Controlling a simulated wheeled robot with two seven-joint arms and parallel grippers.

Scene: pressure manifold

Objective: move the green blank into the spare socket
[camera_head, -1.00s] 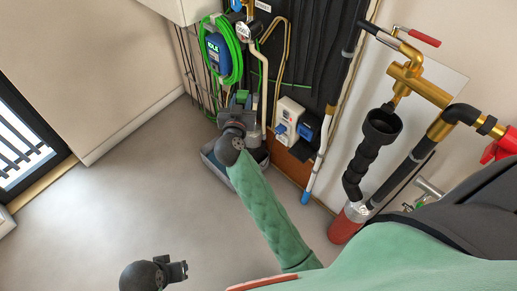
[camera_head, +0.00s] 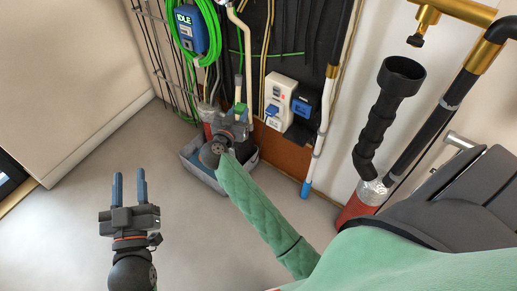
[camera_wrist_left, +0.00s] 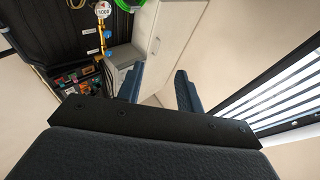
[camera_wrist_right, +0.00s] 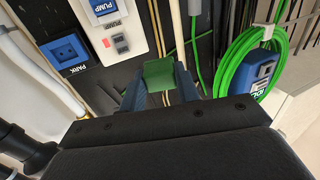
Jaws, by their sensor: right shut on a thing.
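The green blank (camera_wrist_right: 158,74) is a small green block between the fingers of my right gripper (camera_head: 237,110). That gripper is shut on it and holds it up in front of the dark panel, below the blue IDLE box. The blank also shows as a small green patch in the head view (camera_head: 239,86). My left gripper (camera_head: 129,172) is open and empty, its two blue fingers apart over bare floor, well left of the right gripper. I cannot tell which opening is the spare socket.
A white PUMP unit (camera_head: 280,100) and a blue PARK socket (camera_wrist_right: 68,50) are on the panel. A green hose coil (camera_wrist_right: 245,62) hangs around the IDLE box (camera_wrist_right: 258,70). A grey bin (camera_head: 247,160) stands below my right gripper. Black and brass pipework (camera_head: 400,80) is to the right.

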